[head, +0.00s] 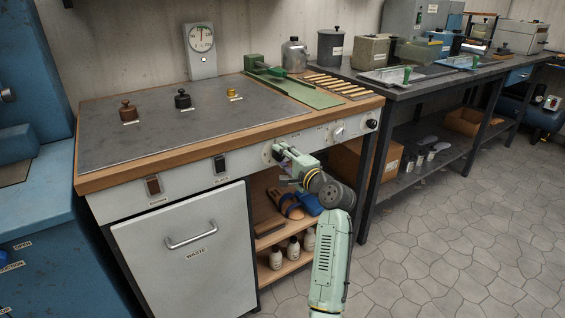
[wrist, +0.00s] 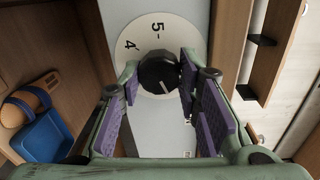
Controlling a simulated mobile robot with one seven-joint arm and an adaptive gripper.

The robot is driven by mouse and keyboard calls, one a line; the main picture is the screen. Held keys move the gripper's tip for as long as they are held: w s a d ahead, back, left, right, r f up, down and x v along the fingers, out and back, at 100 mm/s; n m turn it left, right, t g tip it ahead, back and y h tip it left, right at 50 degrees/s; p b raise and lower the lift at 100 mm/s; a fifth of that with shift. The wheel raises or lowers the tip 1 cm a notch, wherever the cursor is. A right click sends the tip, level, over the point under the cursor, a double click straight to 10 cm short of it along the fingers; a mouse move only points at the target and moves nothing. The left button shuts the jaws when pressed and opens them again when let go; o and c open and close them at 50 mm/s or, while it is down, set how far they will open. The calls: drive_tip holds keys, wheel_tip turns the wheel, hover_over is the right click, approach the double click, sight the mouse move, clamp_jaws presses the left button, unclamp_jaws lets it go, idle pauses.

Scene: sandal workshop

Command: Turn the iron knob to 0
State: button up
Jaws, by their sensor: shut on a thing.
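In the wrist view a black round knob (wrist: 156,73) with a white pointer line sits on a white dial (wrist: 149,32). The numbers 4 and 5 show on the dial; the rest is partly hidden. The pointer line slants toward the lower right in that view, away from those numbers. My gripper (wrist: 158,80) has its purple-padded fingers on both sides of the knob, shut on it. In the head view my gripper (head: 280,157) is at the bench's front panel, over the dial (head: 267,153), and hides the knob.
A pale knob (head: 338,131) and a black knob (head: 372,124) stand farther right on the panel (head: 310,139). Two switches are to the left, above the waste door (head: 185,245). Below my gripper is an open shelf with bottles (head: 276,258). The floor at right is clear.

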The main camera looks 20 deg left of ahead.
drive_tip(key=n+b, duration=0.5)
drive_tip(key=n, duration=0.2)
drive_tip(key=shift+f+t, duration=0.15)
drive_tip(key=shift+t, duration=0.15)
drive_tip(key=n+b, duration=0.2)
drive_tip(key=n, duration=0.1)
drive_tip(key=shift+b, duration=0.4)
drive_tip(key=shift+s+n+b, duration=0.1)
drive_tip(key=shift+n+b, duration=0.8)
drive_tip(key=shift+n, duration=0.6)
drive_tip(key=shift+r, duration=0.2)
drive_tip(key=o, duration=1.1)
drive_tip(key=shift+o, duration=0.2)
